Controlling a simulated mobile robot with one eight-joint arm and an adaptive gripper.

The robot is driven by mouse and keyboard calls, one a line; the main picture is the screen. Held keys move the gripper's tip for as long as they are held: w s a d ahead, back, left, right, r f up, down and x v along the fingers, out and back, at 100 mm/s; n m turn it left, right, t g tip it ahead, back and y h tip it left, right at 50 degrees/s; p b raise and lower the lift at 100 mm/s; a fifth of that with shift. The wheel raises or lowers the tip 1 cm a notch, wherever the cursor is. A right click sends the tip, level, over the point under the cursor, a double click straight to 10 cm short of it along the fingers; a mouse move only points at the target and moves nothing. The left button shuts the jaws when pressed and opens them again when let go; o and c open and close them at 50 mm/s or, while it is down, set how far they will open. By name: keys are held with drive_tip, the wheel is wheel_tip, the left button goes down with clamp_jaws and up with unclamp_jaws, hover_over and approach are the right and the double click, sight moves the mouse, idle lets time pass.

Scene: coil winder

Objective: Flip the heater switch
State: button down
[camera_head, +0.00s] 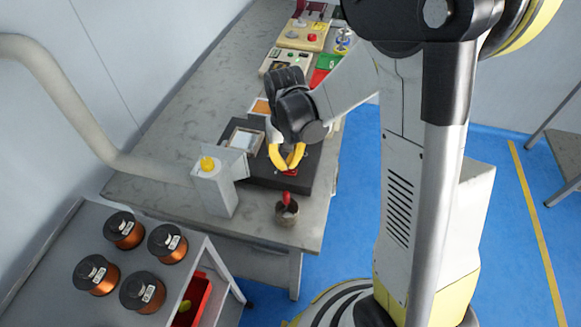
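My gripper (287,165) has yellow fingers that point down over a black flat unit (257,179) on the grey bench. The fingers slant inward and their tips look together, with nothing visible between them. A small red part (291,173) shows just below the tips, on the unit's right side. I cannot tell whether the tips touch it, or whether it is the heater switch. The unit also carries a pale square panel (243,140). My gripper and wrist hide part of the unit.
A grey box with a yellow knob (207,163) stands left of the unit. A small pot with a red-handled tool (287,211) is at the bench's front. Control boxes (302,35) sit farther back. A cart (62,248) with copper coils stands front left. Blue floor lies right.

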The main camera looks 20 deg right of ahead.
sight(286, 170)
drive_tip(key=shift+r+p, duration=1.55)
drive_tip(key=shift+r, duration=0.95)
drive_tip(key=shift+r, duration=0.3)
drive_tip(key=s+r+n+t+b, duration=0.1)
drive_tip(key=s+r+t+b, duration=0.1)
drive_tip(key=s+r+t, duration=0.5)
drive_tip(key=s+v, duration=0.1)
drive_tip(key=v, duration=0.7)
drive_tip(key=shift+f, duration=0.2)
